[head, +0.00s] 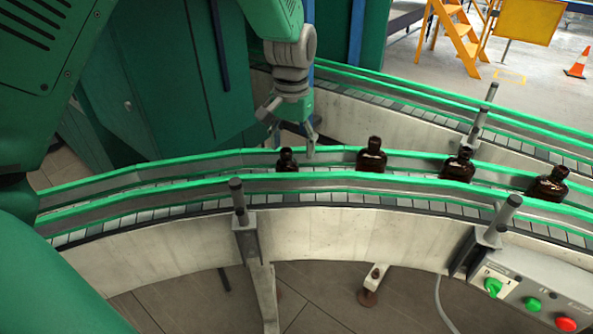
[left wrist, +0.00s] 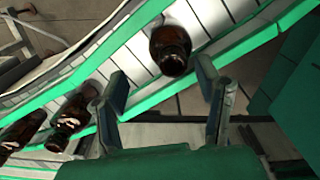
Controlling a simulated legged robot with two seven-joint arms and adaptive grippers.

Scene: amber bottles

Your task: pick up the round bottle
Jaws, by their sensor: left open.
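My left gripper (head: 291,140) is open and empty, pointing down just above and behind this bottle. In the left wrist view a round-looking bottle (left wrist: 170,50) lies just beyond the gap between the open fingers (left wrist: 160,76), apart from them. The other bottles (head: 371,156), (head: 458,166), (head: 549,184) stand to the right. My right gripper is not in view.
Green guide rails (head: 330,190) run along both sides of the belt. Grey posts (head: 239,205) stand at the near edge. A control box (head: 530,300) with buttons is at lower right. A second conveyor (head: 420,105) runs behind. More bottles (left wrist: 68,118) show at left in the wrist view.

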